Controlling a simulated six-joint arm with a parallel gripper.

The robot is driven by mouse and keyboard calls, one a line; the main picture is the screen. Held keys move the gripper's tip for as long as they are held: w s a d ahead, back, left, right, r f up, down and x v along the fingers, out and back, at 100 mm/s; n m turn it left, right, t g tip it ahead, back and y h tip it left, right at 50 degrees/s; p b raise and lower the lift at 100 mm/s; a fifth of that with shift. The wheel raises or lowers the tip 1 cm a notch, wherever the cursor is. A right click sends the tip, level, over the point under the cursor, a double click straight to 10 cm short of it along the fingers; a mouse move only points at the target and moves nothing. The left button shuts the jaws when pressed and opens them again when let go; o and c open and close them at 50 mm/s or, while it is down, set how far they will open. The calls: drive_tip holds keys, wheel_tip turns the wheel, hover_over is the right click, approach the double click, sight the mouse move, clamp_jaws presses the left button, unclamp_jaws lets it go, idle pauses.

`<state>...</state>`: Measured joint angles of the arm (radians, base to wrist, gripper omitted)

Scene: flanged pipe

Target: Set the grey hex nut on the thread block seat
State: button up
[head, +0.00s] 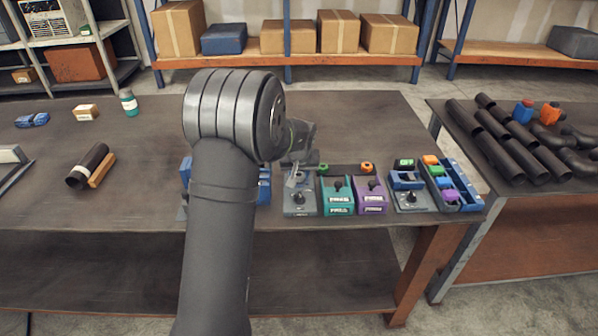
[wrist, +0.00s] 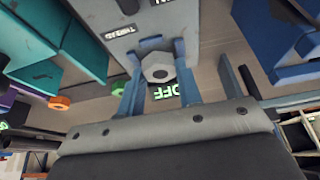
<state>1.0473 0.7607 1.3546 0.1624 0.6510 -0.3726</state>
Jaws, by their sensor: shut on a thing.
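In the head view my gripper (head: 295,178) is over the back part of a grey block (head: 300,208), which looks like the thread block; the nut is too small to make out there. A dark post (head: 298,198) stands on this block, in front of the fingers. In the wrist view the grey block (wrist: 150,28) lies beyond the nut, with the post at the top edge. Contact cannot be told.
A teal block (head: 337,200) and a purple block (head: 372,204) stand close on the right. Orange (head: 367,168) and green (head: 323,169) rings lie behind them. Blue parts (head: 264,187) stand left. A lit "OFF" sign (wrist: 166,91) is near the nut. The table's left middle is mostly clear.

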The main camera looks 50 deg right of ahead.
sight(299, 177)
drive_tip(key=shift+f, duration=0.15)
drive_tip(key=o, duration=1.5)
drive_tip(key=shift+r, duration=3.55)
wheel_tip(299, 177, down, 7)
drive_tip(key=shift+f, duration=0.1)
